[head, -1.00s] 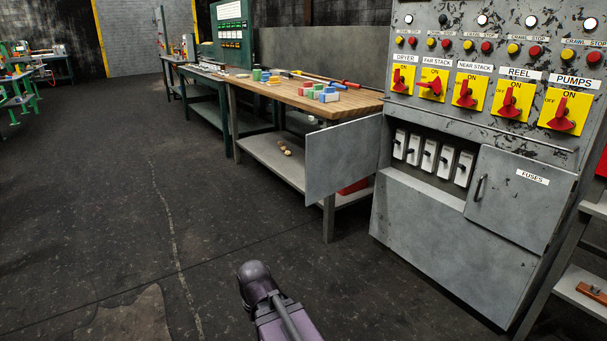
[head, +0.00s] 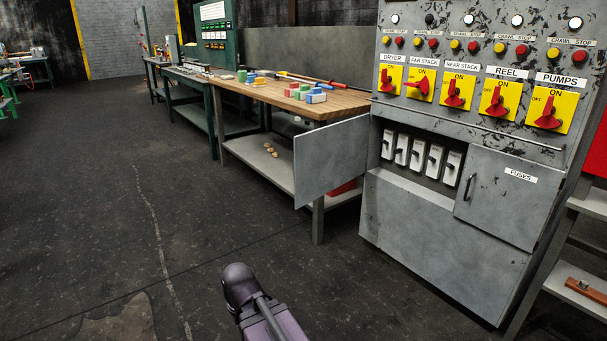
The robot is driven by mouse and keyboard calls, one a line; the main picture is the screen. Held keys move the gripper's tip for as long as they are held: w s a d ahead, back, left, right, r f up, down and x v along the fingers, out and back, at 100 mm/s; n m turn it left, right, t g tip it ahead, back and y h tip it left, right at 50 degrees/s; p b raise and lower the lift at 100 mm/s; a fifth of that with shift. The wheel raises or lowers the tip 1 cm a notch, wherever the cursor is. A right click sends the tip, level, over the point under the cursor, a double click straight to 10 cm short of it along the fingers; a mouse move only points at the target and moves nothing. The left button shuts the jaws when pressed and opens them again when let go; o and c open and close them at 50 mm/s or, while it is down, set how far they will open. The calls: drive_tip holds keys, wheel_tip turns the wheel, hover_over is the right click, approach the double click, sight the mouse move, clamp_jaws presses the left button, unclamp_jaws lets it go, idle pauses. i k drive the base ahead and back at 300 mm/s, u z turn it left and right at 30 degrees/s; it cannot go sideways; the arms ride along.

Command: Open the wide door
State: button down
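A grey control cabinet (head: 430,230) stands at the right in the head view, with two doors at mid height. The left door (head: 332,162) is swung open and sticks out toward the left, showing a row of fuse switches (head: 420,157) inside. The right door (head: 505,205), labelled FUSES, is closed and has a dark vertical handle (head: 468,187) near its left edge. Which of the two is wider is hard to judge, as the left one is seen at an angle. Part of my purple arm shows at the bottom; my gripper's fingers are not in view.
A wooden-topped workbench (head: 345,103) with coloured blocks stands left of the cabinet, partly behind the open door. A grey shelf unit (head: 588,203) stands close to the cabinet's right. The dark floor (head: 90,210) in front and to the left is clear.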

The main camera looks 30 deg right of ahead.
sight(325, 158)
drive_tip(key=i, duration=0.9)
drive_tip(key=u, duration=0.05)
